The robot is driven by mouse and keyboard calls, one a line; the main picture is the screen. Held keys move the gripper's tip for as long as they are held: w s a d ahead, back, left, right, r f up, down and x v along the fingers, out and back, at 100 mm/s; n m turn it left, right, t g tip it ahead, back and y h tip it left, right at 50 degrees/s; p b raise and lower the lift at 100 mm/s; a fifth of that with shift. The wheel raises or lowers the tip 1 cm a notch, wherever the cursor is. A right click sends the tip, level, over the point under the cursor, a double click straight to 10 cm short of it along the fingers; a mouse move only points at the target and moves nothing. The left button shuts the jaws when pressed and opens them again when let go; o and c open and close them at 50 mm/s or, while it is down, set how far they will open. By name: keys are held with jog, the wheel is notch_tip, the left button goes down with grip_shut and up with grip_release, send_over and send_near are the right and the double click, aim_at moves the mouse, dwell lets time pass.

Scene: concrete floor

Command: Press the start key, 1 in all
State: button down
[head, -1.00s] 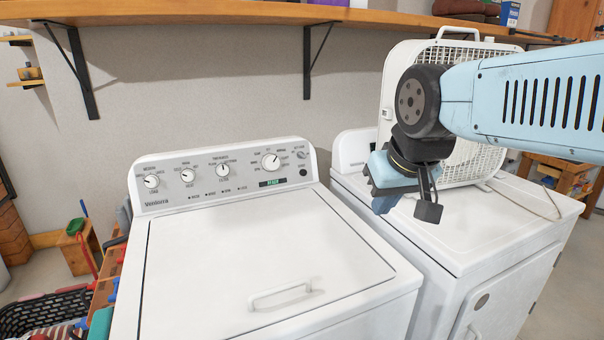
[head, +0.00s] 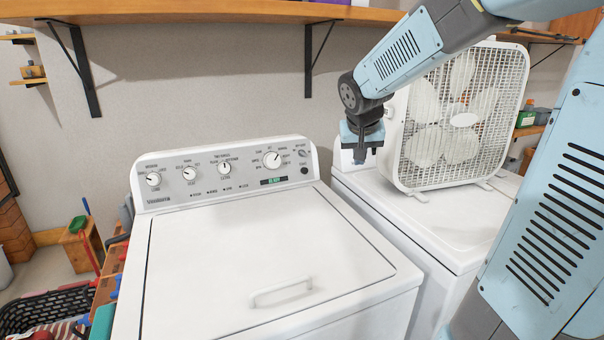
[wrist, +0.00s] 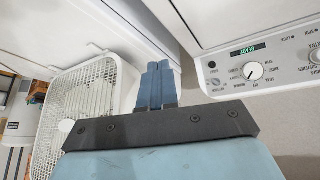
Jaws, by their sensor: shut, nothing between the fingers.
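The white washer's sloped control panel (head: 228,174) faces me, with several knobs and a small green-lit display (head: 273,180). A small dark round button, which looks like the start key (head: 304,170), sits near the panel's right end; its label is too small to read. It also shows in the wrist view (wrist: 212,64), next to the display, which reads READY. My gripper (head: 360,160) is shut and empty, pointing down to the right of the panel, apart from the key. In the wrist view its blue fingers (wrist: 158,66) lie left of the key.
A white box fan (head: 462,118) stands on the second white machine (head: 440,222), just right of my gripper. A wooden shelf (head: 200,14) on black brackets runs along the wall above. The washer lid (head: 250,240) is closed and clear.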

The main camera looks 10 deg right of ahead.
aim_at(305, 171)
jog(key=shift+t+h, duration=0.6)
jog(key=shift+h, duration=0.1)
jog(key=w+a+f, duration=0.1)
jog(key=w+f, duration=0.4)
jog(key=w, duration=0.2)
jog(key=w+a+f, duration=0.1)
jog(key=w+f, duration=0.4)
jog(key=w, duration=0.3)
jog(key=w+a+f, duration=0.2)
jog(key=w+f, duration=0.3)
jog(key=w, duration=0.3)
jog(key=shift+w, duration=0.25)
jog(key=shift+d, duration=0.1)
jog(key=shift+w, duration=0.1)
jog(key=shift+w+a+f, duration=0.25)
jog(key=shift+w+f, duration=0.2)
jog(key=shift+w, duration=0.85)
jog(key=shift+w+a+f, duration=0.3)
jog(key=shift+w+f, duration=0.1)
jog(key=shift+w, duration=0.9)
jog(key=shift+w+a+f, duration=0.25)
jog(key=shift+w+f, duration=0.2)
jog(key=shift+w, duration=0.85)
jog(key=shift+w, duration=0.2)
jog(key=shift+w+a, duration=0.1)
jog(key=shift+w, duration=0.2)
